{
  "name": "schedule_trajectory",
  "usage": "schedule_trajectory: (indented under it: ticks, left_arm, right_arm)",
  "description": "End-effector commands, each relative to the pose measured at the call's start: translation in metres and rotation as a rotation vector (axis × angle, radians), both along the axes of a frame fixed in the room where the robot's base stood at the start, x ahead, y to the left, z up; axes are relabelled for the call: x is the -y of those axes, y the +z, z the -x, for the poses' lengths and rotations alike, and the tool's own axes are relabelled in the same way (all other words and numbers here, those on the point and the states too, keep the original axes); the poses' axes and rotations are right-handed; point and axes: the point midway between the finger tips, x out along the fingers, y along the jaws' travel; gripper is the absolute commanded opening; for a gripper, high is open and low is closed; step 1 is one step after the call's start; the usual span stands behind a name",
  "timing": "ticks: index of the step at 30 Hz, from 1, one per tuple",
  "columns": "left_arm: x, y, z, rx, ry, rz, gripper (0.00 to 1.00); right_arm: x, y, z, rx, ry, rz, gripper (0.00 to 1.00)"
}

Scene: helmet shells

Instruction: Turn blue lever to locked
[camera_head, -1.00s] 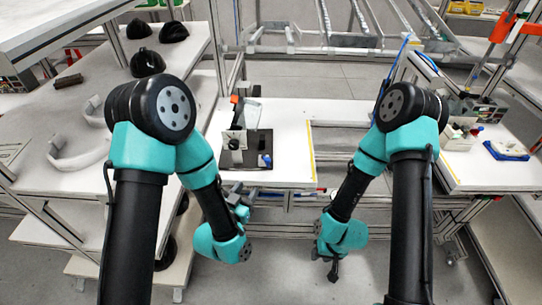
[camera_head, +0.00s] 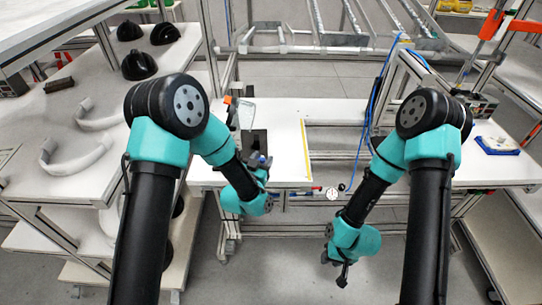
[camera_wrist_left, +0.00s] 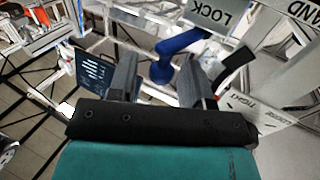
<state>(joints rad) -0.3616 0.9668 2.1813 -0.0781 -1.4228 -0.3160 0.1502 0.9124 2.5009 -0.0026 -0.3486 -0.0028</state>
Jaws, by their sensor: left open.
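The blue lever (camera_wrist_left: 180,42) shows in the left wrist view, with a round hub at its lower end, beside a grey plate marked LOCK (camera_wrist_left: 215,14). My left gripper (camera_wrist_left: 158,82) is open, its two dark fingers spread on either side of the lever's lower part in the picture. I cannot tell whether they touch it. In the head view my left gripper (camera_head: 262,166) is over the front of the white bench, and the arm hides much of the dark fixture (camera_head: 257,141) there. My right gripper (camera_head: 343,276) hangs empty over the floor; its fingers are too small to judge.
The white bench (camera_head: 287,135) has free surface to the right of the fixture. A small round gauge (camera_head: 332,193) is at its front edge. Black helmet shells (camera_head: 139,65) lie on the left shelf. A blue tray (camera_head: 497,146) is on the right bench.

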Motion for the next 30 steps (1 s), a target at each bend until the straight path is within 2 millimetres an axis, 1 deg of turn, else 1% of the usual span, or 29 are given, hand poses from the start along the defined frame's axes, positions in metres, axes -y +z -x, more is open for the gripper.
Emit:
schedule_trajectory:
  ticks: [1,3,6,16,30]
  left_arm:
    - [0.000,0.000,-0.006,0.002,0.005,0.001,0.45]
    - [0.000,0.000,-0.012,0.000,0.009,0.000,0.45]
    - [0.000,0.000,-0.018,0.000,0.014,0.000,0.45]
    - [0.000,0.000,-0.020,0.000,0.015,0.000,0.44]
    - [0.000,0.000,-0.020,0.000,0.015,0.000,0.00]
  right_arm:
    - [0.000,0.000,0.000,0.000,0.000,0.000,0.36]
    - [0.000,0.000,0.000,0.000,0.000,0.000,0.36]
    - [0.000,0.000,0.000,0.000,0.000,0.000,0.36]
    - [0.000,0.000,0.000,0.000,0.000,0.000,0.36]
    - [0.000,0.000,0.000,0.000,0.000,0.000,0.36]
